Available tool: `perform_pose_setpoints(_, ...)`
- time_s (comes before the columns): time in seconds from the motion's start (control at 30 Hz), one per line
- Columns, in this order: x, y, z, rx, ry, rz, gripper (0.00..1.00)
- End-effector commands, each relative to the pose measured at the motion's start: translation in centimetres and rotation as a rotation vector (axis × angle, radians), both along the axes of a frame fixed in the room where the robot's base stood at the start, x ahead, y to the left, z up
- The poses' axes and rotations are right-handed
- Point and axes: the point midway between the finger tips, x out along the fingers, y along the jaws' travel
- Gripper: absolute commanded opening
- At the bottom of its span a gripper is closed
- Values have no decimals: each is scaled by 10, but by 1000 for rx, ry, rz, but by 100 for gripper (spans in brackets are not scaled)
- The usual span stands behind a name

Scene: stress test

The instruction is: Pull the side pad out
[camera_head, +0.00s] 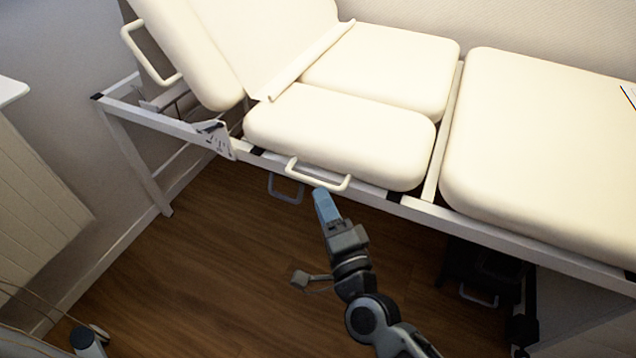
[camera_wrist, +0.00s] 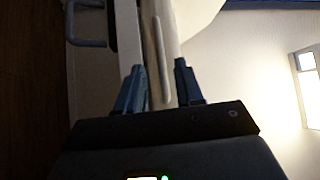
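The side pad (camera_head: 340,137) is a cream cushion in the near middle section of the treatment couch. A white U-shaped handle (camera_head: 318,176) sticks out from its front edge. My gripper (camera_head: 322,193) is just below and in front of this handle, with its blue fingers pointing toward it. In the wrist view my gripper (camera_wrist: 160,68) is open, and the white handle bar (camera_wrist: 158,52) shows in the gap between the two fingers. I see no finger closed on the bar. I cannot tell how deep the bar sits between them.
The white couch frame (camera_head: 425,207) runs below the pads. A grey loop handle (camera_head: 286,189) hangs under it, left of my gripper. The raised backrest (camera_head: 190,45) is at left and another pad (camera_head: 540,140) at right. The wooden floor (camera_head: 215,260) in front is mostly clear.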

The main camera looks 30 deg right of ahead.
Motion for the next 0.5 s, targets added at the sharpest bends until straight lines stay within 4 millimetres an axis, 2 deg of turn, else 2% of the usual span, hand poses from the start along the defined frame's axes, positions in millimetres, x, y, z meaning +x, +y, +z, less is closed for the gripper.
perform_pose_setpoints(0.1, 20, -4, 4, -1, -3, -3, 36)
perform_pose_setpoints(0.3, 47, -8, 7, -2, -3, -2, 36)
perform_pose_setpoints(0.5, 60, -10, 8, -3, -1, 0, 36)
